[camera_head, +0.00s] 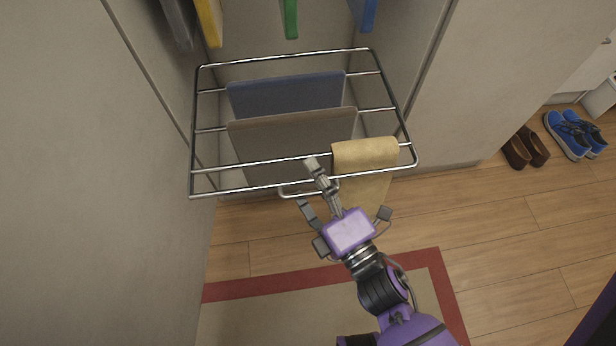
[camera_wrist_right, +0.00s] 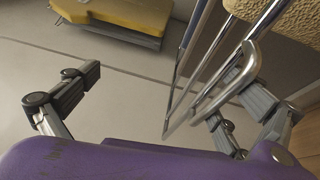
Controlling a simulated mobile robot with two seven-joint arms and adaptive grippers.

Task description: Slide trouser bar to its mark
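The trouser bar is a chrome wire rack (camera_head: 300,162) drawn out of the wardrobe, with a blue (camera_head: 290,95), a brown (camera_head: 290,135) and a tan garment (camera_head: 365,155) over its rods. A small chrome loop handle (camera_head: 295,194) is on its front edge. My right gripper (camera_head: 308,184) is at this front edge, its fingers apart. In the right wrist view the handle (camera_wrist_right: 243,78) runs close beside the right-hand finger; the other finger stands well apart at left. Whether they touch is unclear. I cannot make out a mark. My left gripper is out of view.
Wardrobe side walls (camera_head: 150,150) flank the rack closely. Coloured garments (camera_head: 208,20) hang above it. A red-bordered rug (camera_head: 310,310) lies on the wood floor below. Brown shoes (camera_head: 526,148) and blue shoes (camera_head: 575,134) stand at right.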

